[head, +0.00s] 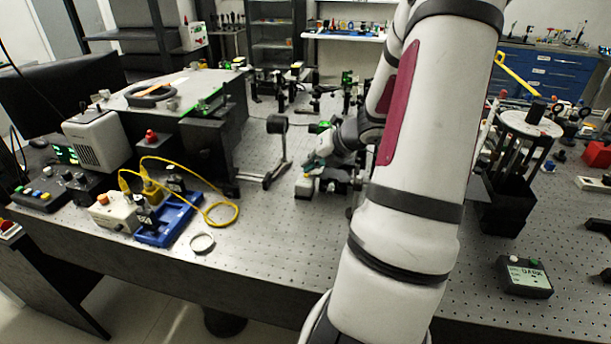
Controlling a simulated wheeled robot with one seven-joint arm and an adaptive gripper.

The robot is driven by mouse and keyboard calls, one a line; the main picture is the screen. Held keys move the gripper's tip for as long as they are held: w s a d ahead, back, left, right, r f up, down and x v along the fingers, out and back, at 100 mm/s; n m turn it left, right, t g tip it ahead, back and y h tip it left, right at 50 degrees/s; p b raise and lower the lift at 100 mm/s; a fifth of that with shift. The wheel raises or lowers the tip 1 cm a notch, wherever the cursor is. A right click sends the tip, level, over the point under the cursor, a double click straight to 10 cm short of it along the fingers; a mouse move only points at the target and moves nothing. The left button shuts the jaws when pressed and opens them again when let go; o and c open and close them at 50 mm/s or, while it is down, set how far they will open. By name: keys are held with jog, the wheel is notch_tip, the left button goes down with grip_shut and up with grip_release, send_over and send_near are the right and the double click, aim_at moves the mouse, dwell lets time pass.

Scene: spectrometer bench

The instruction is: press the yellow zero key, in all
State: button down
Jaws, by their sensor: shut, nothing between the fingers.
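My gripper (311,165) is at the far end of my arm, in the middle of the bench. It is shut and empty, pointing down and left. Its fingertips are just above a small pale box (304,188) with a yellowish spot on top. The picture is too small to tell whether they touch it, or whether that spot is the zero key. A dark key box (38,199) at the far left also carries several coloured keys, one of them yellow (46,196). My gripper is far from that box.
A black lens holder (277,150) stands just left of my gripper. Yellow cables (222,213) and a blue tray (170,232) lie at the left. A display box reading "DARK" (525,276) is at the right front.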

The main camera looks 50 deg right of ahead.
jog(key=shift+f+b, duration=0.3)
jog(key=shift+f, duration=0.1)
dwell(0.8)
jog(key=shift+r, duration=0.1)
jog(key=shift+r+p, duration=0.75)
jog(key=shift+p, duration=0.05)
jog(key=shift+r, duration=0.1)
notch_tip(320, 180, up, 5)
jog(key=p, duration=0.4)
dwell(1.0)
